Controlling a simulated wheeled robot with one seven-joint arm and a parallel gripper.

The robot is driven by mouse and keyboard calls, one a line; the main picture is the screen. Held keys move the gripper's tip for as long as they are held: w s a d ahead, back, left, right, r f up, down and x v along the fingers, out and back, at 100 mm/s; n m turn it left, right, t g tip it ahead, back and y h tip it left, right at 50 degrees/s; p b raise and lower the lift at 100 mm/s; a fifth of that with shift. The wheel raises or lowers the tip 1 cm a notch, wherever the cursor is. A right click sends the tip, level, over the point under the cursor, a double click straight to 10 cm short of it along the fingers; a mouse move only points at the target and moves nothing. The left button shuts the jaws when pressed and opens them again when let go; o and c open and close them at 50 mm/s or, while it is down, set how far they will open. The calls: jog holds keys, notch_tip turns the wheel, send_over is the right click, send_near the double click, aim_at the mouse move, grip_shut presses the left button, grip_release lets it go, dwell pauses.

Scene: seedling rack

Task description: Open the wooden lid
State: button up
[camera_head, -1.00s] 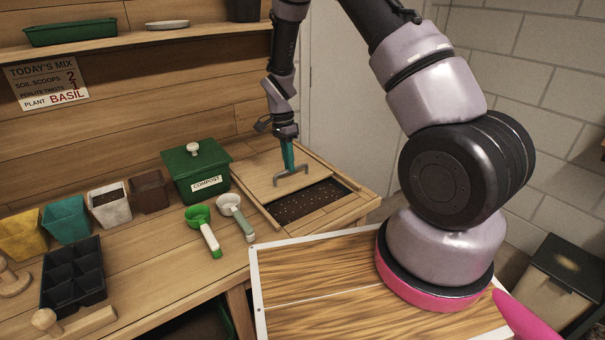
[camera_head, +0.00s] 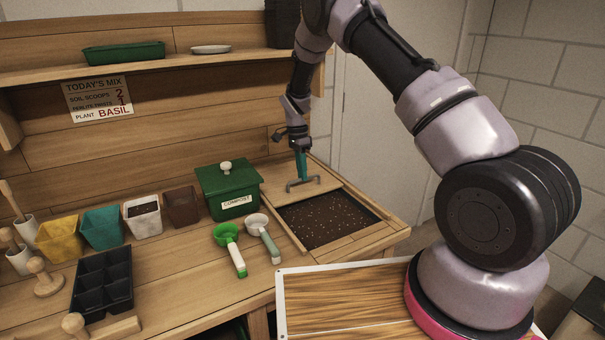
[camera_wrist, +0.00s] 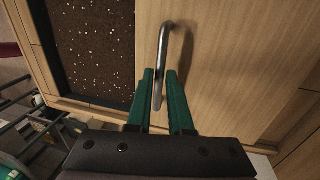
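The wooden lid (camera_head: 275,186) is a flat panel partly covering a soil bin set in the bench at the right. Dark speckled soil (camera_head: 325,219) shows in the uncovered front part; it also shows at the left of the wrist view (camera_wrist: 95,50). The lid's grey metal bar handle (camera_head: 303,185) stands near its front edge. My gripper (camera_head: 302,177) reaches down to it from above. In the wrist view my teal fingers (camera_wrist: 160,73) sit on either side of the handle (camera_wrist: 164,40) and appear shut on it. The fingers hide part of the bar.
A green compost box (camera_head: 226,188) stands left of the bin. A green scoop (camera_head: 229,243) and a white scoop (camera_head: 262,233) lie in front. Several pots and a black seedling tray (camera_head: 102,283) are further left. A wall rises behind the bench.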

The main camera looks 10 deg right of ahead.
jog(key=shift+o, duration=1.2)
notch_tip(320, 180, up, 11)
jog(key=w, duration=0.2)
jog(key=shift+a+f, duration=0.2)
jog(key=shift+a, duration=0.2)
